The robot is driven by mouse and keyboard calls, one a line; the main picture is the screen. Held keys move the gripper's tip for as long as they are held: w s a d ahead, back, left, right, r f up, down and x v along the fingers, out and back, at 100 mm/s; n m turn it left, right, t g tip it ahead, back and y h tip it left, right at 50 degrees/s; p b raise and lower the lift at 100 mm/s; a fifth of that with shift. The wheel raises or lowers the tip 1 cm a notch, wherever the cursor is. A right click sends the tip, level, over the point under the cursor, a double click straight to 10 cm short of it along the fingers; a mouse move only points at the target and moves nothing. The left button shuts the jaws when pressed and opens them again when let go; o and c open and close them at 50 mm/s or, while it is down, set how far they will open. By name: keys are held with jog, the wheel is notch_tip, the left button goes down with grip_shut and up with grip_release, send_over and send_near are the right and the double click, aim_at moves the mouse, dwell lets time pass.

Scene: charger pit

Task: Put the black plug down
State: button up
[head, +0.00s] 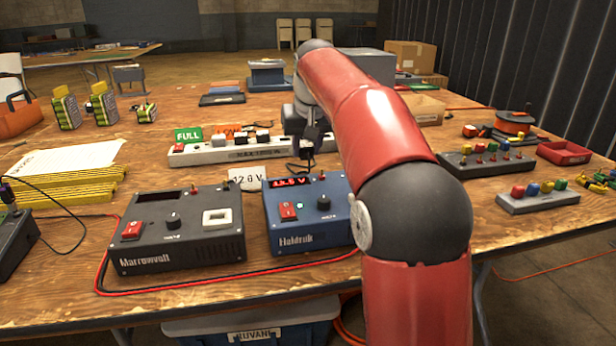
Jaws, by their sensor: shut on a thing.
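My gripper (309,134) is small and partly hidden behind my own red arm. Several other dark and grey plugs (263,136) sit in the strip. Green FULL (188,135) and orange labels stand behind it.
A dark power supply (180,250) and a blue one (310,234) stand in front, with a 12.0 V card (246,178) behind them. A yellow-edged stack (75,190) lies left. Terminal blocks (487,165) and a red tray (563,153) are right. Bare wood shows left of the strip.

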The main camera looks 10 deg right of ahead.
notch_tip(320, 180, down, 5)
jog(key=b, duration=0.4)
jog(key=shift+r, duration=0.25)
jog(key=shift+f, duration=0.2)
jog(key=o, duration=1)
